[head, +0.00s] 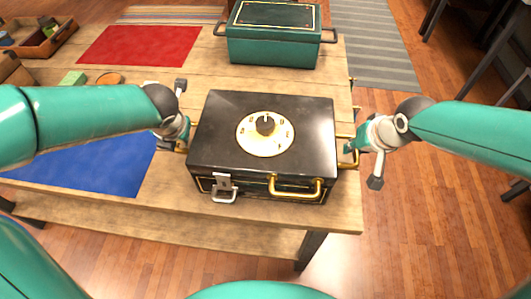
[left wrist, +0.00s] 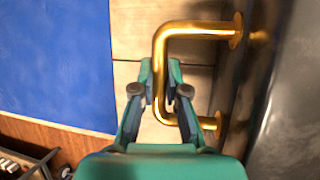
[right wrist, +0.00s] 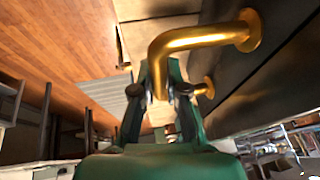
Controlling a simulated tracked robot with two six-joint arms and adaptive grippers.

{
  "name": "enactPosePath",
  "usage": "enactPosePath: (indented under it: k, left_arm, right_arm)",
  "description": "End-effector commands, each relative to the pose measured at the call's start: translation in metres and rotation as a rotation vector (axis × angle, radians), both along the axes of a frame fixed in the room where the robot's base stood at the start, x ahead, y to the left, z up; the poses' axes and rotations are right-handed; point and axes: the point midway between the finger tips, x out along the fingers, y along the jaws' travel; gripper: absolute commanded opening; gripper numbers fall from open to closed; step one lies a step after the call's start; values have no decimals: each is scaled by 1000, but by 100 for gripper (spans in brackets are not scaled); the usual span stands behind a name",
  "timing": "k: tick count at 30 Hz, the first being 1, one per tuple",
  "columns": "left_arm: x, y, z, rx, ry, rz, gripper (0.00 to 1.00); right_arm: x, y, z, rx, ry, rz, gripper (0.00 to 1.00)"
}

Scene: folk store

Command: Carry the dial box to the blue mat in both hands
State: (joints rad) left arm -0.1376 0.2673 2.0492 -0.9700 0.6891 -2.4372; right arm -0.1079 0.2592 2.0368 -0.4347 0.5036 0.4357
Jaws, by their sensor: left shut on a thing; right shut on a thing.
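The dial box (head: 218,115) is black with a cream dial (head: 265,134) on its lid, a silver latch and a brass front handle. It is over the right part of the wooden table; I cannot tell if it touches the top. My left gripper (head: 184,143) is shut on its left brass handle (left wrist: 160,65), also seen close in the left wrist view. My right gripper (head: 350,152) is shut on its right brass handle (right wrist: 190,38), seen in the right wrist view. The blue mat (head: 95,175) lies left of the box, partly hidden by my left arm.
A green box (head: 272,50) with dark handles stands behind the dial box. A red mat (head: 140,45) lies at the back left. A wooden tray (head: 40,48) and a green block (head: 73,78) are at the left. Chairs stand at the far right.

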Motion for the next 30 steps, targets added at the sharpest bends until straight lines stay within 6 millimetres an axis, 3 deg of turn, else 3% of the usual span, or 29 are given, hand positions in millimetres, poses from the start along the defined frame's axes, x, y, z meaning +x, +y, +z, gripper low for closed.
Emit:
enactPosePath:
  k: [11, 30]
  left_arm:
    - [1, 0, 7, 0, -4, -1, 0]
    - [1, -1, 52, 0, -3, -2, 0]
  right_arm:
    - [1, 0, 8, 1, -5, -1, 0]
    - [1, -1, 52, 1, -5, -3, 0]
